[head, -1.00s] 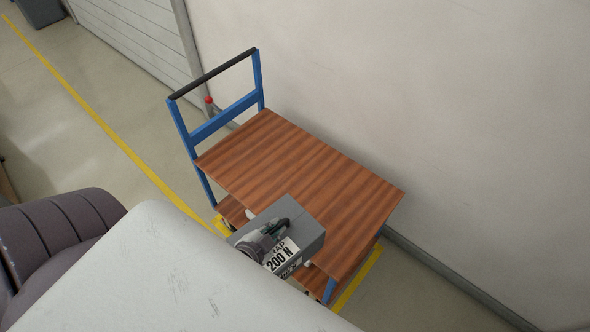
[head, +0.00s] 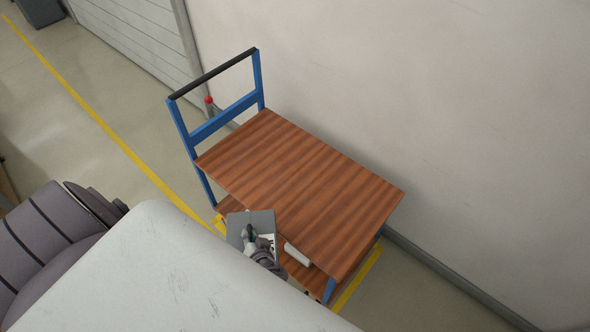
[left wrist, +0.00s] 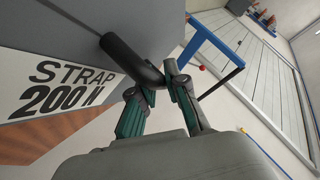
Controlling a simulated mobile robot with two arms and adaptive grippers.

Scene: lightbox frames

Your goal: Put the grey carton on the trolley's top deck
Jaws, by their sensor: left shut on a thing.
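The grey carton (head: 236,222) is beside the near long edge of the trolley's wood-brown top deck (head: 310,180), overlapping that edge in the head view. I cannot tell its exact height against the deck. My left gripper (head: 250,236) is on the carton. In the left wrist view my left gripper (left wrist: 157,76) is shut on the carton's black handle (left wrist: 128,58). The carton (left wrist: 95,22) fills the upper left there, with a "STRAP 200 N" label. The top deck is bare where it shows. My right gripper is not in view.
The trolley has a blue end frame with a black push bar (head: 212,74). A white object (head: 297,254) lies on its lower deck (head: 308,272). A pale wall (head: 440,110) stands close behind the trolley. A yellow floor line (head: 100,122) runs at left.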

